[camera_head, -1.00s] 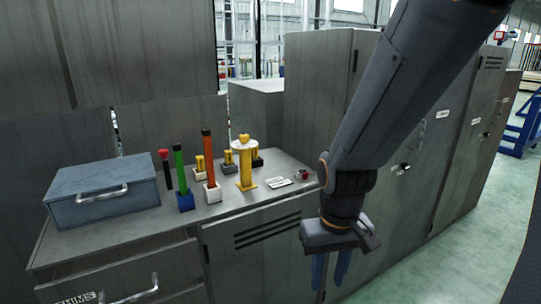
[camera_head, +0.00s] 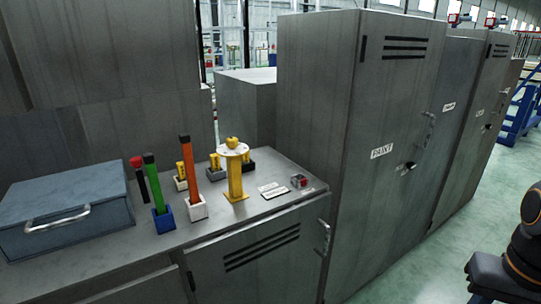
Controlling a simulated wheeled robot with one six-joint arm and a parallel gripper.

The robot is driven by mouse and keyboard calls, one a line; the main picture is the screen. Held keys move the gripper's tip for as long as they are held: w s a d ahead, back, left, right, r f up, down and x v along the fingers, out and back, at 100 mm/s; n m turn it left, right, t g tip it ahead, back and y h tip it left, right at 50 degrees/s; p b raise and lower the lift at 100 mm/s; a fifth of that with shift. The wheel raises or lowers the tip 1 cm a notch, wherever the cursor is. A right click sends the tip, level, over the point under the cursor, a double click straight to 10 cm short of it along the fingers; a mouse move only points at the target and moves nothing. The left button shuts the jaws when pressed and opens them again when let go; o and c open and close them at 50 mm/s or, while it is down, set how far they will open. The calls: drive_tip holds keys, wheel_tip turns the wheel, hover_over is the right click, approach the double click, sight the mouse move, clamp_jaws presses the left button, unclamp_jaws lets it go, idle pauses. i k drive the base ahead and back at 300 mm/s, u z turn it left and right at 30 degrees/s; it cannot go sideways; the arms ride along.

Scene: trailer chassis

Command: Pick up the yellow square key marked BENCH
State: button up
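Three small upright yellow pieces stand in small holders on the cabinet top: one in a white holder (camera_head: 180,170), one in a dark grey holder (camera_head: 214,161) and one in a black holder (camera_head: 246,158). They may be keys. No BENCH marking is readable, so I cannot tell which is the BENCH key. A yellow post with a white disc (camera_head: 235,180) and a yellow knob-like top stands in front, partly hiding the pieces behind it. My wrist and part of the gripper body are at the lower right edge, well away from the pieces. The fingertips are out of frame.
A blue-grey box (camera_head: 65,205) with a handle sits left. Green (camera_head: 152,180) and orange (camera_head: 187,160) sticks stand in holders, with a red-topped black stick (camera_head: 138,175) beside them. Small cards (camera_head: 275,192) and a red-topped item (camera_head: 300,181) lie right. A tall PAINT cabinet (camera_head: 385,200) borders the right side.

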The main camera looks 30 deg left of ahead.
sight(245, 159)
drive_tip(key=i, duration=1)
drive_tip(key=u, duration=2)
drive_tip(key=i, duration=0.5)
drive_tip(key=z, duration=0.05)
